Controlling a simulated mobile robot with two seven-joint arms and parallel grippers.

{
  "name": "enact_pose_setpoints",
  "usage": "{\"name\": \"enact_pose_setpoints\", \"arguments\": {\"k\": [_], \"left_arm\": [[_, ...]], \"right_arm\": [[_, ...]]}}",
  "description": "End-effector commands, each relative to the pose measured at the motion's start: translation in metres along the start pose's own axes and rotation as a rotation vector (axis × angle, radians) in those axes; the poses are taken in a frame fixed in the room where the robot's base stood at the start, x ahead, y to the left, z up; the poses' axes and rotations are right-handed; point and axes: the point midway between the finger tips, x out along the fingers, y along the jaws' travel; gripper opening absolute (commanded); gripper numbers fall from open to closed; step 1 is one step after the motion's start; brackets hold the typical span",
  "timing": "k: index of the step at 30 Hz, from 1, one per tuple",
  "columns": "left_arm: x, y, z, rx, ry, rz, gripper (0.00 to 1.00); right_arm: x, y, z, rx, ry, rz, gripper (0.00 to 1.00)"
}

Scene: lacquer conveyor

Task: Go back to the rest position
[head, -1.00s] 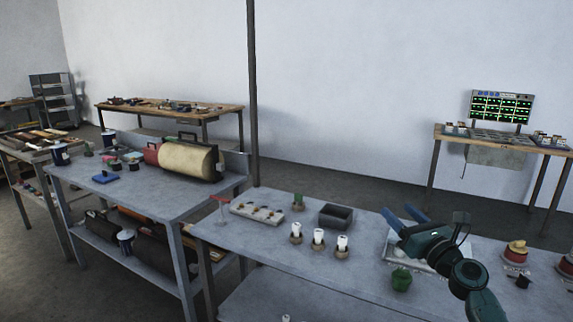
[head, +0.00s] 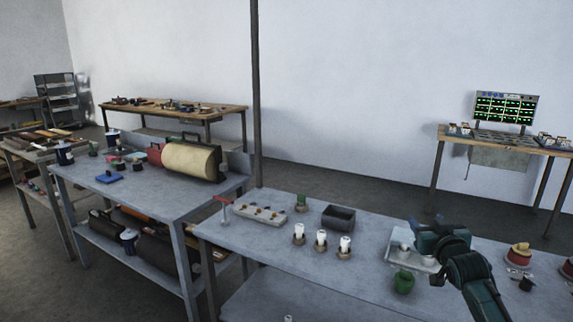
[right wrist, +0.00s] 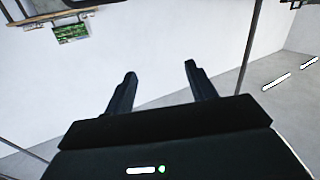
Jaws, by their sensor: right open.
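My right gripper (head: 424,228) is above the right part of the grey near table in the head view, over a white tray. In the right wrist view its two dark fingers (right wrist: 160,88) stand wide apart with nothing between them. My left gripper is not in view.
The near table (head: 275,262) holds white cylinders on brown bases (head: 321,241), a dark box (head: 338,217), a green pot (head: 403,282), the white tray (head: 398,250) and red-topped spools (head: 519,254). A dark post (head: 255,95) rises behind it. A second bench (head: 140,195) stands left.

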Motion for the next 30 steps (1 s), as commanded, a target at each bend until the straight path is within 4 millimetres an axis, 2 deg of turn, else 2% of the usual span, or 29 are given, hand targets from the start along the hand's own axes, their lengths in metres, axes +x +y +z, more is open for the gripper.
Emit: {"name": "enact_pose_setpoints", "arguments": {"k": [2, 3, 8, 13, 17, 21, 24, 27, 30], "left_arm": [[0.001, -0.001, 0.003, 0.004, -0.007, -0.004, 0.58], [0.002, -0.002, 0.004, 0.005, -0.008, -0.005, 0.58], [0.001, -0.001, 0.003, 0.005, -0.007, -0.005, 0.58], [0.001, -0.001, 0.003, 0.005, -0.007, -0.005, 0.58], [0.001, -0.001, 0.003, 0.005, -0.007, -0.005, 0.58], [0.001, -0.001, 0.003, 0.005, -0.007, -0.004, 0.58], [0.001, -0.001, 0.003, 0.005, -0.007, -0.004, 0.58], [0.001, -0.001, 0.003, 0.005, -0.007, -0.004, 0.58], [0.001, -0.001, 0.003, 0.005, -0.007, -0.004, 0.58]], "right_arm": [[0.000, 0.008, -0.001, -0.217, 0.001, 0.040, 0.56], [-0.005, 0.003, 0.012, -0.269, -0.014, 0.037, 0.56], [-0.037, -0.034, 0.072, -0.251, -0.076, -0.037, 0.56], [-0.089, -0.076, 0.138, -0.233, -0.155, -0.120, 0.56], [-0.151, -0.114, 0.194, -0.200, -0.236, -0.198, 0.56], [-0.236, -0.154, 0.241, -0.140, -0.333, -0.280, 0.56], [-0.294, -0.175, 0.261, -0.092, -0.397, -0.322, 0.56], [-0.339, -0.189, 0.270, -0.049, -0.450, -0.350, 0.56], [-0.370, -0.197, 0.273, -0.017, -0.484, -0.364, 0.56]]}}
